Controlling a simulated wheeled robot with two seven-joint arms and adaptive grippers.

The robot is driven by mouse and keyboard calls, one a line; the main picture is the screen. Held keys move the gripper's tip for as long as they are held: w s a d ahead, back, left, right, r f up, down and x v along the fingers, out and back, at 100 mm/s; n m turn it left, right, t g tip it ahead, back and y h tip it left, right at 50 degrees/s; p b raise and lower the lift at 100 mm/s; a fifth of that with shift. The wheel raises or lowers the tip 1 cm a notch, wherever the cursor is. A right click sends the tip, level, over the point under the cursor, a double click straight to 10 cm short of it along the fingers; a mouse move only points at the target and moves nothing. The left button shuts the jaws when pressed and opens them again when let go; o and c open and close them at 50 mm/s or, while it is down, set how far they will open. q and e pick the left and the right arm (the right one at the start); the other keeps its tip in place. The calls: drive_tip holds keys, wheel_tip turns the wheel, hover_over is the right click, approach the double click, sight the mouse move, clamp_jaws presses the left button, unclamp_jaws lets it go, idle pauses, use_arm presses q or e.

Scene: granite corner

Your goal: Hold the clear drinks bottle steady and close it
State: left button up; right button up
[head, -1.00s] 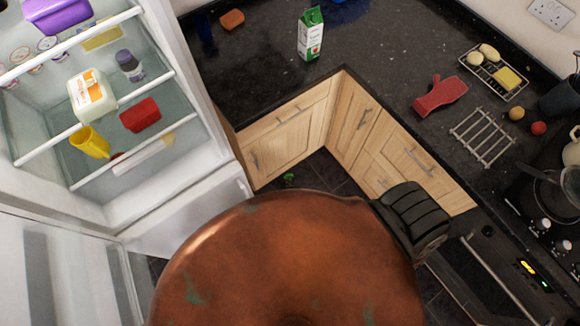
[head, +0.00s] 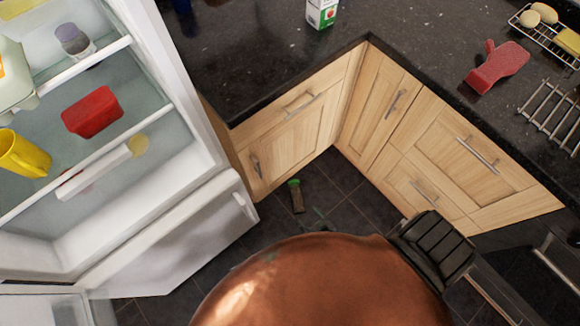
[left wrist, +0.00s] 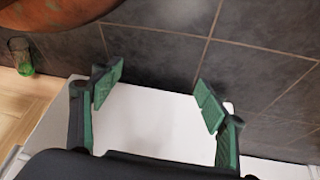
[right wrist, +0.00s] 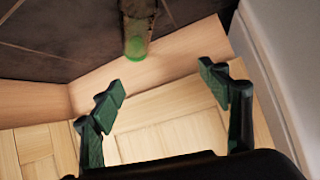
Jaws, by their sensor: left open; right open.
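My left gripper (left wrist: 158,92) is open and empty over something white.
An open fridge (head: 195,235) stands on the left, holding a red box (head: 92,111) and a yellow cup (head: 22,155). Wooden cabinets (head: 290,130) and a dark worktop (head: 250,60) with a carton (head: 322,12) close the corner. My copper-coloured body hides the lower middle.

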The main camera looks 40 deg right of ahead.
sight(299, 207)
drive_tip(key=w+f+m+h+b, duration=0.1)
drive_tip(key=w+f+b, duration=0.1)
drive_tip(key=f+b, duration=0.1)
drive_tip(key=w+f+m+t+h+b, duration=0.1)
drive_tip(key=w+f+b, duration=0.1)
drive_tip(key=f+b, duration=0.2)
drive_tip(key=w+d+f+m+h+b, duration=0.1)
drive_tip(key=w+f+h+b, duration=0.1)
drive_tip(key=f+b, duration=0.2)
drive_tip(key=shift+w+f+m+t+b, duration=0.2)
drive_tip(key=shift+m+t+b, duration=0.15)
drive_tip(key=shift+b, duration=0.95)
drive_tip(key=shift+w+f+m+h+b, duration=0.25)
drive_tip(key=shift+m+h+b, duration=0.1)
drive_tip(key=shift+b, duration=0.2)
use_arm(q)
drive_tip(key=w+d+r+t+h, duration=0.1)
drive_tip(key=w+d, duration=0.3)
drive_tip(key=w, duration=0.2)
drive_tip(key=shift+w+d+n+t, duration=0.25)
drive_tip(key=shift+w+n+t, duration=0.05)
drive_tip(key=shift+w, duration=0.1)
use_arm(e)
drive_tip(key=shift+w+d+r, duration=0.1)
drive_tip(key=shift+r, duration=0.05)
drive_tip(key=shift+w, duration=0.1)
